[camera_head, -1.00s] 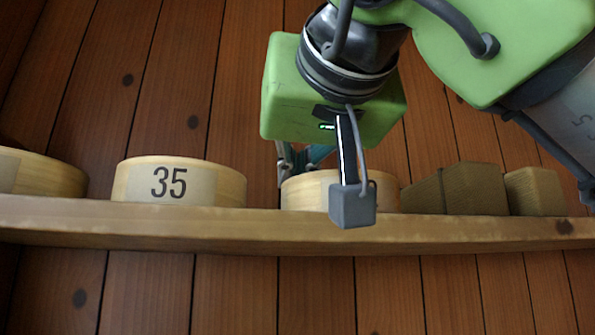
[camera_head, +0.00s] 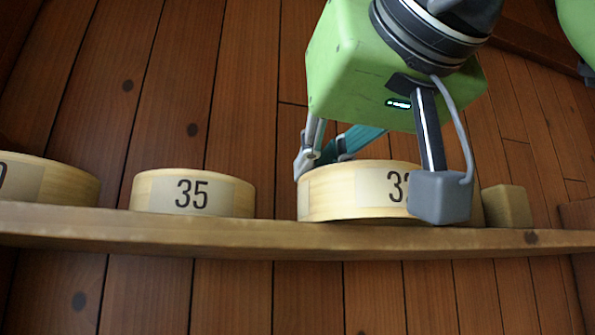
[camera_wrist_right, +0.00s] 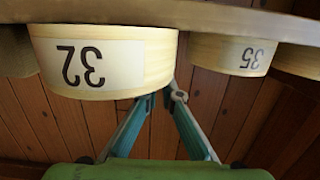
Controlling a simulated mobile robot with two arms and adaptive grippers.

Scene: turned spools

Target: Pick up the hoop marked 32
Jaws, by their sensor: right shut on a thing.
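The hoop marked 32 (camera_head: 345,190) is a pale wooden ring with a cream label, at the shelf's front edge in the head view. The wrist view shows it upside down (camera_wrist_right: 55,60). My right gripper (camera_head: 311,168) is shut on its rim, at the left back side in the head view. In the wrist view its fingers (camera_wrist_right: 168,97) meet at the hoop's lower right edge. My grey wrist camera covers part of the number in the head view. I cannot tell whether the hoop's underside touches the shelf. My left gripper is not in view.
The shelf (camera_head: 200,232) runs across the head view. A hoop marked 35 (camera_head: 150,192) stands left of hoop 32 with a gap between. Another hoop (camera_head: 70,183) is cut off at the far left. A wooden block (camera_head: 508,206) stands at right. A plank wall is behind.

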